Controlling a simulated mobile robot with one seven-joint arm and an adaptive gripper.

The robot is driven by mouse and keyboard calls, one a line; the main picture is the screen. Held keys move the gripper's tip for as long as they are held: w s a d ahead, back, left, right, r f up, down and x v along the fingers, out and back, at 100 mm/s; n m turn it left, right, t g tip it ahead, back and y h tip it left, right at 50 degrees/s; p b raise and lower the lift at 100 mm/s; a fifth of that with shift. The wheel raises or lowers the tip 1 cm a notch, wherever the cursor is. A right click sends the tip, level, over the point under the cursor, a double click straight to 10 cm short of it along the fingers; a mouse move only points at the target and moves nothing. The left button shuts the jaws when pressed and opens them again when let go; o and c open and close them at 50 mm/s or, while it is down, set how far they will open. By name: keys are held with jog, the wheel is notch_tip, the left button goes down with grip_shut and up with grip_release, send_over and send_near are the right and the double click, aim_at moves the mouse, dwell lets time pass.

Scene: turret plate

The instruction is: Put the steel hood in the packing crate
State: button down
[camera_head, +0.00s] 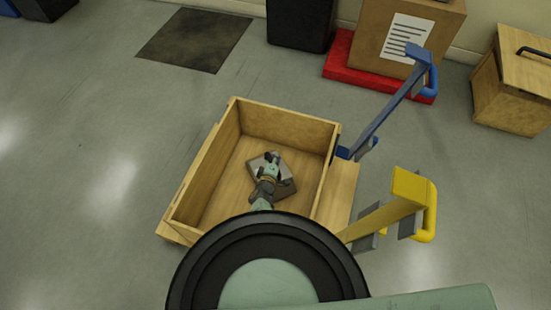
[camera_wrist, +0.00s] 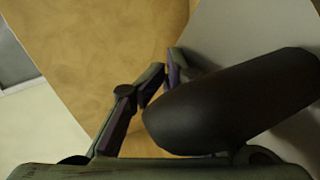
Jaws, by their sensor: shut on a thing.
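The steel hood (camera_head: 257,164) is a grey boxy piece seen inside the open wooden packing crate (camera_head: 186,196), near the middle of its floor. My gripper (camera_head: 272,160) is over the hood and covers part of it. In the wrist view my gripper (camera_wrist: 167,76) is shut on the hood, whose grey face (camera_wrist: 245,30) fills the upper right. A dark rounded bar (camera_wrist: 230,102) crosses in front of the fingers and hides part of the right one. I cannot tell whether the hood touches the crate floor.
A blue-handled post (camera_head: 390,108) and a yellow-handled post (camera_head: 390,208) stand by the crate's right side. A cardboard box (camera_head: 375,32) on a red base (camera_head: 343,72) and a closed wooden box (camera_head: 512,85) stand behind. The floor left of the crate is clear.

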jog(key=c, duration=1.6)
grip_release()
jog(key=shift+o, duration=0.2)
jog(key=p+v, duration=0.4)
jog(key=v, duration=0.2)
jog(key=shift+s+a+r, duration=0.15)
jog(key=shift+s+r, duration=0.1)
jog(key=shift+s, duration=0.05)
jog(key=shift+s+a+p, duration=0.1)
jog(key=shift+s+p, duration=0.25)
jog(key=shift+s, duration=0.05)
